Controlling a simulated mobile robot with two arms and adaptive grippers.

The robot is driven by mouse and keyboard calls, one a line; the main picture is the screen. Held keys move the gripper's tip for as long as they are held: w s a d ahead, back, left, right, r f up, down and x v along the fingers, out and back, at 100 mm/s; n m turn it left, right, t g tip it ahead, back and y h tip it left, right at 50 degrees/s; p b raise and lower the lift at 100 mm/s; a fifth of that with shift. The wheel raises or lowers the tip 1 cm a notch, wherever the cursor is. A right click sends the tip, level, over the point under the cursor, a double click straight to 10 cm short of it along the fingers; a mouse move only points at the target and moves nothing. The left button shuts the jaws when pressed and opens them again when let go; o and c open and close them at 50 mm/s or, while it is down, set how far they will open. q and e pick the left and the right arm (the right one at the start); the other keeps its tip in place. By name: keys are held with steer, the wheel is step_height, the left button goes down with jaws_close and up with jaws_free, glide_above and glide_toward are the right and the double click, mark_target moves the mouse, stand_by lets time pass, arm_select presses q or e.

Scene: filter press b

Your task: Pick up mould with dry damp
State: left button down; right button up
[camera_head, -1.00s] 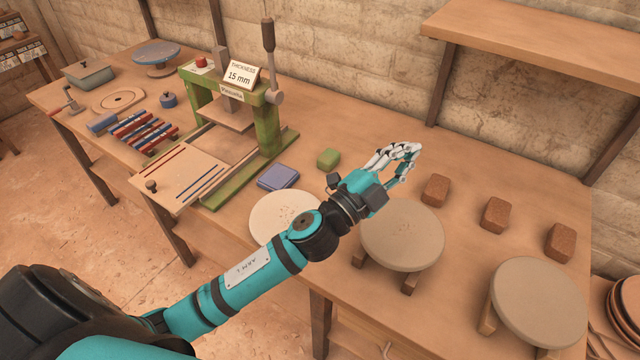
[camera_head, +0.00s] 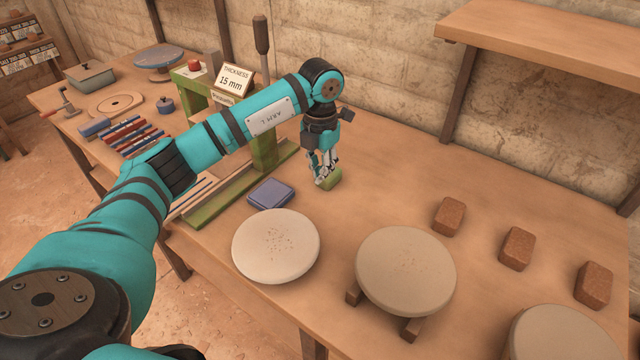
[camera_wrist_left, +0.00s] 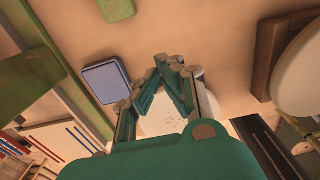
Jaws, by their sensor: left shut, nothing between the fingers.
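Three round clay-coloured discs, which may be the moulds, are on the bench. The pale speckled disc (camera_head: 276,246) lies nearest my left arm; it also shows behind the fingers in the left wrist view (camera_wrist_left: 160,122). The middle disc (camera_head: 406,270) rests on short brown supports. The right disc (camera_head: 562,338) is cut off by the frame's bottom edge. I cannot tell their dampness. My left gripper (camera_head: 324,182) points down, shut and empty, in front of a green block (camera_head: 332,181). In the wrist view the block (camera_wrist_left: 117,9) is apart from the fingers. My right gripper is out of view.
A blue-purple pad (camera_head: 270,194) lies beside the pale disc. The green press (camera_head: 265,150) with a "15 mm" sign stands behind my left arm. Several brown bricks (camera_head: 449,216) lie at the right. A shelf (camera_head: 560,45) overhangs the back.

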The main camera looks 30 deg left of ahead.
arm_select(q)
step_height(320, 180, down, 9)
steer(key=shift+r+p, duration=0.1)
steer(key=shift+p, duration=0.55)
steer(key=s, duration=0.1)
steer(key=s+p, duration=0.1)
steer(key=s, duration=0.1)
steer(key=shift+s+a+r+p, duration=0.1)
steer(key=shift+s+r+p, duration=0.05)
steer(key=shift+s+p, duration=0.15)
steer(key=shift+s, duration=0.2)
